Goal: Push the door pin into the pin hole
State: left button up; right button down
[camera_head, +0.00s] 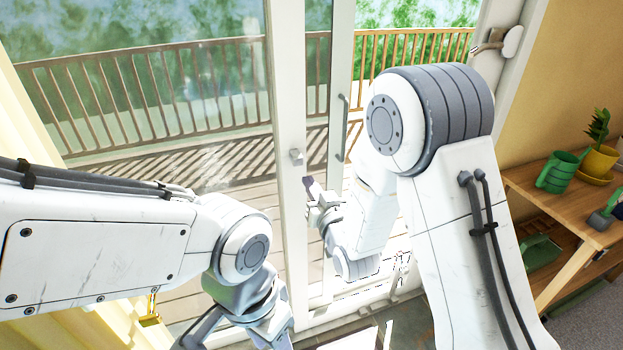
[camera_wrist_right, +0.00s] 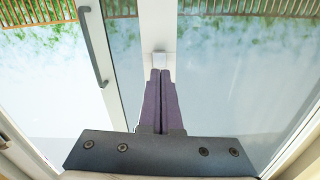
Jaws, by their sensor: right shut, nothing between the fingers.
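A small light-grey block (camera_head: 296,156), which looks like the door pin, sits on the white upright (camera_head: 290,80) of the glass door. It also shows in the right wrist view (camera_wrist_right: 161,59), just beyond my fingertips. No pin hole can be made out. My right gripper (camera_head: 308,183) is shut and empty, with its dark fingers in front of the upright, a little below and right of the block in the head view. In the right wrist view its fingertips (camera_wrist_right: 160,72) point at the block; I cannot tell whether they touch it. My left gripper (camera_head: 270,325) is low in the head view, its fingers unclear.
A grey door handle (camera_head: 343,128) stands right of the upright. A wooden shelf (camera_head: 545,195) with a green watering can (camera_head: 557,172) and a potted plant (camera_head: 600,160) is at the right. A yellow curtain (camera_head: 25,120) hangs left. A brass object (camera_head: 150,314) shows low left.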

aim_at(299, 163)
jog(key=x, duration=0.2)
jog(key=p+x, duration=0.1)
jog(key=x, duration=0.1)
jog(key=shift+w+r, duration=0.2)
jog(key=shift+w, duration=0.2)
jog(key=shift+w+a+p, duration=0.2)
jog(key=shift+w+p, duration=0.1)
jog(key=shift+w, duration=0.25)
jog(key=shift+w+a, duration=0.1)
jog(key=shift+w, duration=0.15)
